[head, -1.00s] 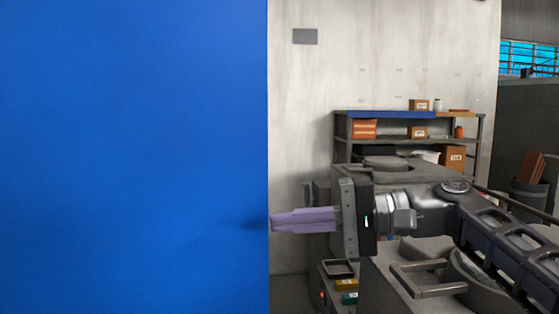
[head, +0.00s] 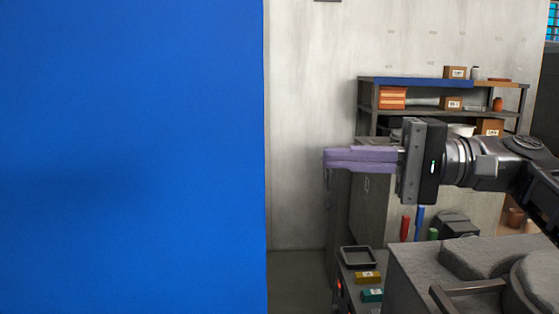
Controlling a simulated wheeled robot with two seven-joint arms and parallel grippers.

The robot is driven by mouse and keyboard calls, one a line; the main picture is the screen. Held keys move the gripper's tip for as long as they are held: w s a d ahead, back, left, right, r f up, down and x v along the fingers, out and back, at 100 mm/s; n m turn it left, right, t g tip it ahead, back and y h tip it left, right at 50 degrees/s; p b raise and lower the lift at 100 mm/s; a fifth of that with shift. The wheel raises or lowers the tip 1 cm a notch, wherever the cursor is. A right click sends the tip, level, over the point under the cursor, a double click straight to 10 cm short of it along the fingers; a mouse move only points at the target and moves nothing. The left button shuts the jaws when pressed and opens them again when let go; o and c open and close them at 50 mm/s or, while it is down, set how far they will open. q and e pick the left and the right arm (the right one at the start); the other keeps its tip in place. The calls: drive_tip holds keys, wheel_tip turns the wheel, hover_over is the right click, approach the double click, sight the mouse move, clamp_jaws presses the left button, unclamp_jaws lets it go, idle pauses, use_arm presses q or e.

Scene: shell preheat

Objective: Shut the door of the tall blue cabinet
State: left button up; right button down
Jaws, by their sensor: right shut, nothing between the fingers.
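A large flat blue panel of the tall cabinet (head: 130,160) fills the left half of the head view. Its right edge runs straight up and down. No handle or hinge shows, and I cannot tell whether the panel is the door or a side. My right gripper (head: 328,160) reaches in from the right with its purple fingers pointing left. The fingers are shut and empty, and in the picture a gap of bare wall lies between them and the panel's edge. My left gripper is not in view.
A shelf unit (head: 440,82) with boxes stands at the back right. Pale wall and a strip of floor show right of the blue panel.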

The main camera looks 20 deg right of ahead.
drive_tip(key=shift+w+f, duration=0.1)
drive_tip(key=shift+w, duration=0.1)
drive_tip(key=b+x, duration=0.2)
drive_tip(key=x, duration=0.8)
drive_tip(key=s, duration=0.4)
drive_tip(key=shift+s+a+p, duration=0.1)
drive_tip(key=shift+a+p, duration=0.1)
drive_tip(key=shift+p, duration=0.15)
drive_tip(key=shift+s, duration=0.1)
